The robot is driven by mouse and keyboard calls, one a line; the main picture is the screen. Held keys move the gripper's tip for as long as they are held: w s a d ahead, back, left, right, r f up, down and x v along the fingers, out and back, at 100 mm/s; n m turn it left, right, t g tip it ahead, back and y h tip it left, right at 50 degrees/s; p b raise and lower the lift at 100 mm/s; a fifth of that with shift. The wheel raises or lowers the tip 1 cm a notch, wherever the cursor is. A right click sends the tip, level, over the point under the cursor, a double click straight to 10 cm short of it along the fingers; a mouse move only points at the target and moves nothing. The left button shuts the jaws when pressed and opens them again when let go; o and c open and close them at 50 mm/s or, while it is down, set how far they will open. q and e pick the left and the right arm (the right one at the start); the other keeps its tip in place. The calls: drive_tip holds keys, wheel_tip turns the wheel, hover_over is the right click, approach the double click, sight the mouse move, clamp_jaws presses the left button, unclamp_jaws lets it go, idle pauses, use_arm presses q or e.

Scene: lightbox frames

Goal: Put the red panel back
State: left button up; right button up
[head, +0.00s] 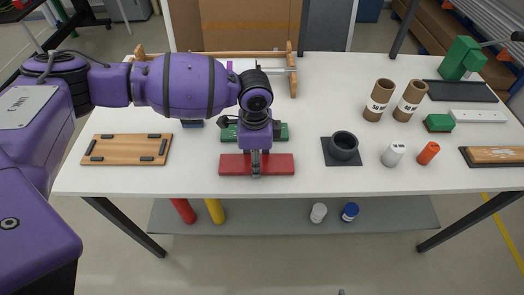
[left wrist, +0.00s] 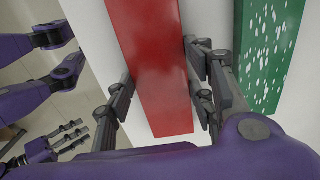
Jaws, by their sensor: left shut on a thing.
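The red panel (head: 230,165) is a long flat bar lying crosswise near the front middle of the white table. My left gripper (head: 256,172) points down onto its middle and is shut on it. In the left wrist view the red panel (left wrist: 155,60) runs between the two grey fingers of my left gripper (left wrist: 163,95), one on each long side. I cannot tell whether the panel is still touching the table. A speckled green panel (head: 283,132) lies just behind it, partly hidden by my arm.
A wooden board with black strips (head: 125,150) lies at left. A black cup (head: 344,146) on a dark square stands to the right, beside white (head: 393,154) and orange (head: 428,153) cylinders. Cardboard tubes (head: 378,100) stand behind. A wooden rail stand (head: 290,75) is at the back.

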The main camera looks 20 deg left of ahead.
use_arm(q)
drive_tip(key=o, duration=1)
drive_tip(key=shift+f, duration=0.15)
drive_tip(key=o, duration=0.4)
drive_tip(key=shift+r, duration=0.2)
wheel_tip(320, 180, up, 12)
drive_tip(key=shift+p, duration=0.35)
